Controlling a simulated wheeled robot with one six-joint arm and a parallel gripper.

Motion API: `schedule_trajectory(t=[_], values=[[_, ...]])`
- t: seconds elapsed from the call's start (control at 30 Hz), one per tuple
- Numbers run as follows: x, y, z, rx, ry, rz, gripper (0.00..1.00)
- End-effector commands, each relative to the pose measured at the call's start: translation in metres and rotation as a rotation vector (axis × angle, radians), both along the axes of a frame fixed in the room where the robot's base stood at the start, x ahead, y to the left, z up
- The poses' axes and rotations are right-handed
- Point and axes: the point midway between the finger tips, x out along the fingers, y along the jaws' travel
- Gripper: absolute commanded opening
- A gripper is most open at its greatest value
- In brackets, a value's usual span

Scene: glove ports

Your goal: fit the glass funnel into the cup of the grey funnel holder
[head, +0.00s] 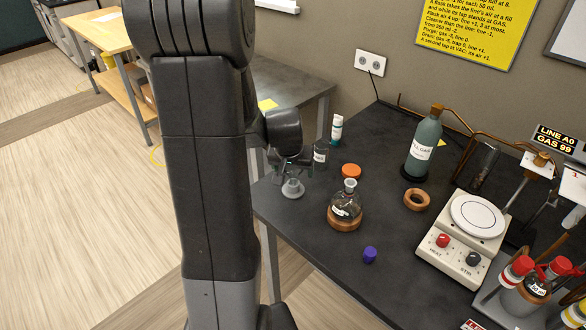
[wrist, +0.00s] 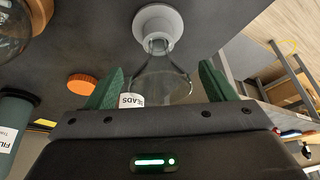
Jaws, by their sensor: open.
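The grey funnel holder (head: 292,189) stands on the dark bench near its left edge. In the wrist view its pale round cup (wrist: 158,22) is at top centre. The clear glass funnel (wrist: 162,75) stretches between my fingers with its narrow end at the cup. Its wide end faces my gripper. The narrow end appears to be in the cup, but how deep I cannot tell. My gripper (wrist: 160,88) is open, one green finger on each side of the funnel, with gaps visible. In the head view my arm partly hides the funnel and my gripper (head: 289,164).
A beads jar (head: 320,153) stands close behind the funnel. An orange lid (head: 351,171), a flask (head: 345,203) on a cork ring and a purple stopper (head: 370,255) lie to the right. A hotplate (head: 465,235) is farther right. The bench edge is close on the left.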

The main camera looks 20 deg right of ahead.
Motion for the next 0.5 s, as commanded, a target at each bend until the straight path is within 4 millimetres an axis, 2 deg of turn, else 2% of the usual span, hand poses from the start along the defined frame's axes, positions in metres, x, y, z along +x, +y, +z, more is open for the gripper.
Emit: schedule_trajectory(t=[0.17,0.33,0.5], values=[[0.000,0.000,0.003,0.000,0.000,0.000,0.77],[-0.001,0.001,0.014,-0.002,-0.002,0.000,0.77],[-0.009,0.007,0.038,-0.002,-0.006,-0.001,0.77]])
